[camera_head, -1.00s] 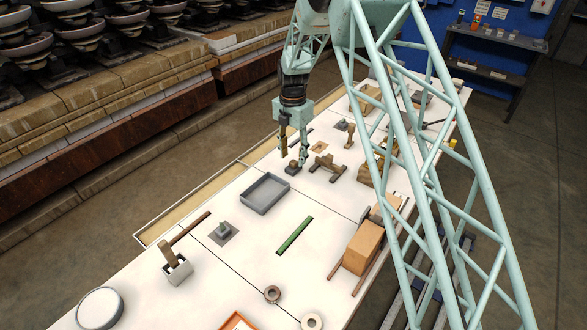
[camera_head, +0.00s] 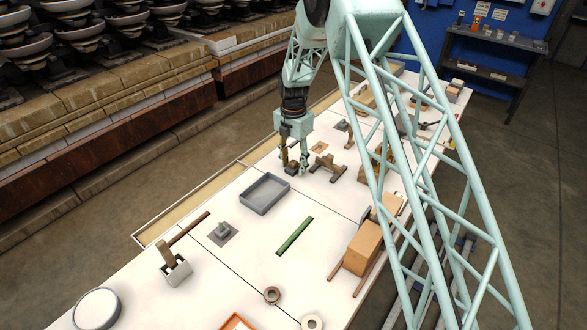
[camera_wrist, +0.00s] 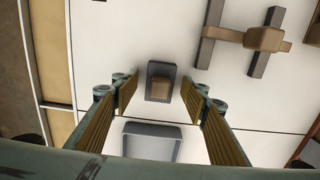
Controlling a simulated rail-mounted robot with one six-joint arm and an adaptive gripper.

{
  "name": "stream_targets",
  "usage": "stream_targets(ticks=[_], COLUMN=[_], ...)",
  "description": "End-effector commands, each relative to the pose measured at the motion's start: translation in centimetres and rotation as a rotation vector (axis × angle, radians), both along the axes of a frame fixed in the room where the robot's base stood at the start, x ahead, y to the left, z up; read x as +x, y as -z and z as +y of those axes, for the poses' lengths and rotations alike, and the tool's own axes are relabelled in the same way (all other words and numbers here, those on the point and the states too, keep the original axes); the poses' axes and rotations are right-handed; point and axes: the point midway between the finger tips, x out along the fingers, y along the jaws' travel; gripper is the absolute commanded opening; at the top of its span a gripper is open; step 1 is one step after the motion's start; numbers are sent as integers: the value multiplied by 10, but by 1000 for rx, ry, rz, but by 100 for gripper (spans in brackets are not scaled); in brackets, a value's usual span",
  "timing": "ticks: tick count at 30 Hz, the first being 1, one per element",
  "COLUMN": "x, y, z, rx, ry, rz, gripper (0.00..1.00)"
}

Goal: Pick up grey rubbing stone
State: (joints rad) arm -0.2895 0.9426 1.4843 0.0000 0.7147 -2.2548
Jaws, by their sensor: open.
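The grey rubbing stone looks to be the small dark grey block with a brown knob on top (camera_wrist: 161,69). It stands on the white table in the middle of the wrist view, and in the head view it is largely hidden between my fingers (camera_head: 292,169). My gripper (camera_wrist: 163,92) is open, with one ribbed finger on each side of the block. In the head view my gripper (camera_head: 293,163) points down just over the block. I cannot tell whether the fingers touch it.
A grey tray (camera_head: 246,206) lies just in front of the block; its rim also shows in the wrist view (camera_wrist: 152,126). A wooden-and-grey frame piece (camera_head: 327,172) stands to the right. Clear table lies left of the block.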

Motion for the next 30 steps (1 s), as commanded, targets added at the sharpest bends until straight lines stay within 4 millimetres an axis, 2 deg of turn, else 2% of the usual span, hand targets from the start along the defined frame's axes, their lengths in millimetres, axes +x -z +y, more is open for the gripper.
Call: stream_targets(ticks=[3, 12, 23, 30], x=[0, 0, 0, 0], y=[0, 0, -2, -14], z=[0, 0, 0, 0], rx=[0, 0, 0, 0], ry=[0, 0, 0, 0], rz=[0, 0, 0, -1], gripper=[40, 13, 12, 12])
